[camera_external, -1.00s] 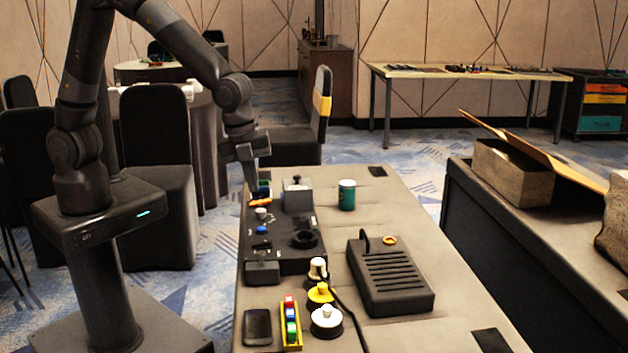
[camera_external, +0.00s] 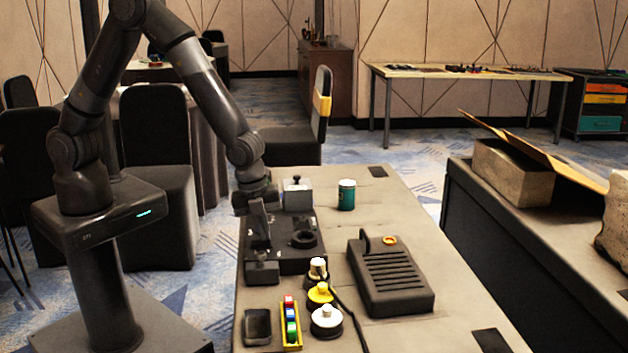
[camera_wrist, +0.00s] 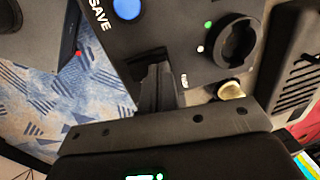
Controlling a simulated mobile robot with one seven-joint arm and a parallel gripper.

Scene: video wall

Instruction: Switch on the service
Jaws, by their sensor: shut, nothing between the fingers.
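The black control panel (camera_external: 312,258) lies along the left side of the table. It carries a round black dial (camera_external: 303,239), which also shows in the wrist view (camera_wrist: 237,42). Beside the dial there are a green light (camera_wrist: 208,25) and a whitish light (camera_wrist: 200,49). A blue button (camera_wrist: 127,8) sits by the word SAVE at the top of the wrist view. My gripper (camera_wrist: 157,75) is shut and empty, pointing down at the panel between SAVE and the dial. In the outside view my gripper (camera_external: 260,250) hides the panel's left side. I cannot tell whether it touches the panel.
A grey box (camera_external: 297,198) and a green can (camera_external: 347,195) stand behind the panel. A ridged black device (camera_external: 392,280) lies to the right. White and yellow knobs (camera_external: 320,293) and a yellow tray (camera_external: 299,347) of coloured blocks stand in front.

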